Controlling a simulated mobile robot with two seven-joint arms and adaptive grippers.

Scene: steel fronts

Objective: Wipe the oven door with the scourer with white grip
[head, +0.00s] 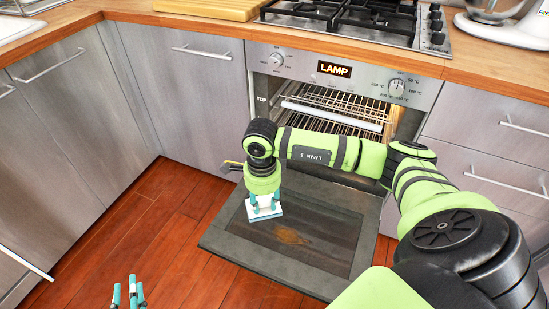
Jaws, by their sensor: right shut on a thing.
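The oven door (350,265) is folded down open, its inner face up, with a dark glass panel. A brown smear (291,236) lies on the glass near its middle. My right gripper (264,203) points down over the left part of the door and is shut on the scourer with white grip (265,212). The scourer is at the glass, left of the smear; I cannot tell whether it touches. My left gripper (129,291) is at the bottom left edge, over the floor, its teal fingers apart and empty.
The lit oven (335,105) holds wire racks behind the door. A gas hob (350,20) and a wooden board (210,8) are on the worktop. Steel cabinets (75,110) stand at left, drawers (495,165) at right. The wooden floor (150,225) left of the door is clear.

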